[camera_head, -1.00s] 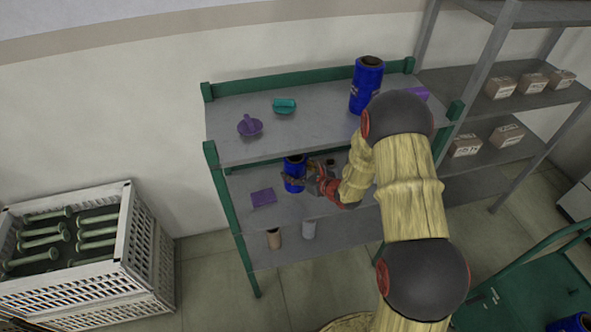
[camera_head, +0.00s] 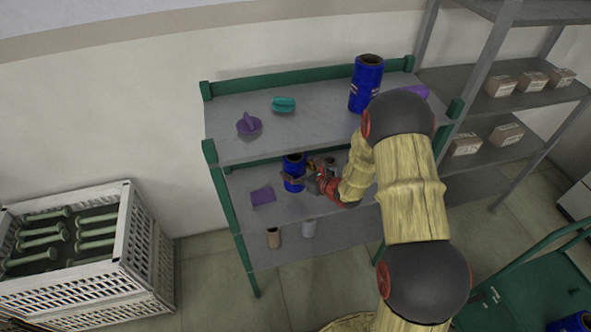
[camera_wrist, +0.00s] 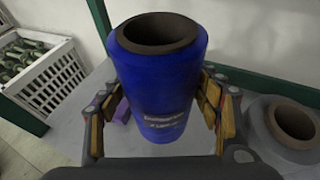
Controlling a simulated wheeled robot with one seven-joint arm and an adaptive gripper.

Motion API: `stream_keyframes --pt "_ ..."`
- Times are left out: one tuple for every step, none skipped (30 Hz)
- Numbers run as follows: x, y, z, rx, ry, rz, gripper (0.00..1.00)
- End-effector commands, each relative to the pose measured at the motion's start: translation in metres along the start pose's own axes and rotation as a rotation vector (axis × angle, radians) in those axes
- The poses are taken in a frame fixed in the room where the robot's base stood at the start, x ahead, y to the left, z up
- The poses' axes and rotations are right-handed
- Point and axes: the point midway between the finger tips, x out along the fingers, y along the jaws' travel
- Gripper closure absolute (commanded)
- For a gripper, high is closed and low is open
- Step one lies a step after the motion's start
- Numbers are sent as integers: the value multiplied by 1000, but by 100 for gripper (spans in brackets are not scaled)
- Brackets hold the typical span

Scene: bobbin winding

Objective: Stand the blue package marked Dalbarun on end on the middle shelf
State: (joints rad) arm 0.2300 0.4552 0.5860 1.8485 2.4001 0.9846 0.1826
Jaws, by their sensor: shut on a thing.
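The blue package (camera_head: 294,172) is a blue cylinder with a hollow dark core, upright at the middle shelf (camera_head: 228,203). A larger blue roll (camera_head: 366,84) stands on the top shelf.
On the middle shelf, a purple item (camera_head: 263,196) lies left of the package, and a grey roll (camera_wrist: 285,130) stands close on its right. The top shelf holds a purple piece (camera_head: 248,125) and a teal piece (camera_head: 284,104). A brown cup-like item (camera_head: 273,238) stands lower down.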

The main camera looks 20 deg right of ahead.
Motion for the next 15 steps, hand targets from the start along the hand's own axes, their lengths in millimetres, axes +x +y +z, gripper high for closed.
stream_keyframes --pt "0 0 1 -1 -2 0 70" --pt "0 0 0 -1 -2 0 70" --pt "1 0 0 -1 -1 0 70" --pt "1 0 -1 -1 -1 0 70" --pt "2 0 -2 -1 -1 0 70" --pt "2 0 -4 0 -1 0 70" --pt "3 0 -6 0 -1 0 70" --pt "3 0 -8 0 -1 0 70" --pt "4 0 -10 0 -1 0 70" --pt "5 0 -11 0 -1 0 70" --pt "6 0 -13 0 -1 0 70" --pt "7 0 -15 0 -1 0 70" --pt "7 0 -16 -1 -1 0 70" --pt "8 0 -18 -1 -1 0 70" --pt "9 0 -20 -1 -2 0 70"
